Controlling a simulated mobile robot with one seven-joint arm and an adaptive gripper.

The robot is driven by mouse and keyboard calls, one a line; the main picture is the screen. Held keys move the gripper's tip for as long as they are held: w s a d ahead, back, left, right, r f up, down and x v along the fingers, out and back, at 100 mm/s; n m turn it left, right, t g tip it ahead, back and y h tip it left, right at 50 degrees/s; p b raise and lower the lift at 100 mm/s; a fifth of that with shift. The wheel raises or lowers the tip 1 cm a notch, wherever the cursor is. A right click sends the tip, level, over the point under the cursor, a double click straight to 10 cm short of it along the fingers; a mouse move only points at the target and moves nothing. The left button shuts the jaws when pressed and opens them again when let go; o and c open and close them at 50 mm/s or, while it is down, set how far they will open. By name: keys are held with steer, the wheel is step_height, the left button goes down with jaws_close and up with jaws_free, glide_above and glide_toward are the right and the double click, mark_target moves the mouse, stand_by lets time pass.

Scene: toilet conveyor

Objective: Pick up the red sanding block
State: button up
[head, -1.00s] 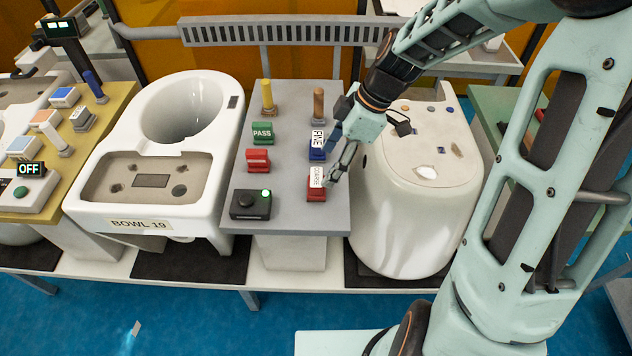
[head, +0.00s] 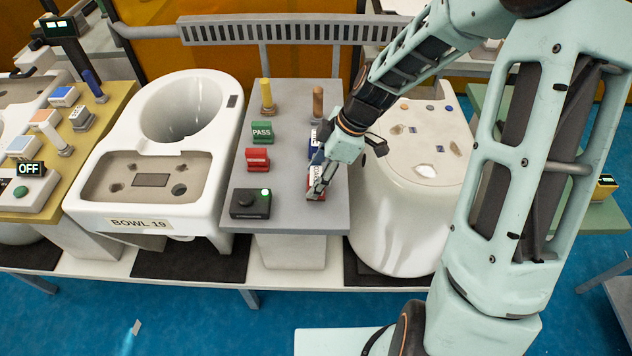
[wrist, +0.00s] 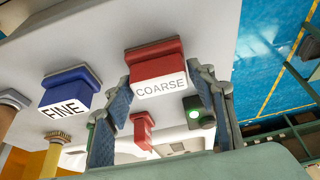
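The red sanding block with a white COARSE label (wrist: 157,72) sits on the grey stand top. My gripper (wrist: 161,90) is open, with one blue-padded finger on each side of the block in the wrist view. A narrow gap seems to show on the sides, but I cannot tell whether either pad touches. In the head view my gripper (head: 317,190) is low over the front right of the stand and hides most of the block (head: 316,198).
A blue FINE block (wrist: 66,92) is close beside the red one. The grey stand (head: 285,215) also holds a green PASS block (head: 262,131), another red block (head: 257,159) and a black box with a green light (head: 250,203). White toilet bowls flank the stand.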

mark_target(316, 175)
steer(key=c, duration=0.8)
steer(key=shift+r, duration=0.2)
steer(key=shift+r+p, duration=0.55)
steer(key=shift+r, duration=0.05)
step_height(316, 175, up, 2)
steer(key=shift+r+p, duration=0.15)
steer(key=shift+p, duration=0.65)
steer(key=s+d+r+p, duration=0.3)
steer(key=s+r+p, duration=0.6)
steer(key=s, duration=0.4)
steer(key=shift+s+d, duration=0.25)
steer(key=shift+d, duration=0.1)
steer(key=shift+r, duration=0.1)
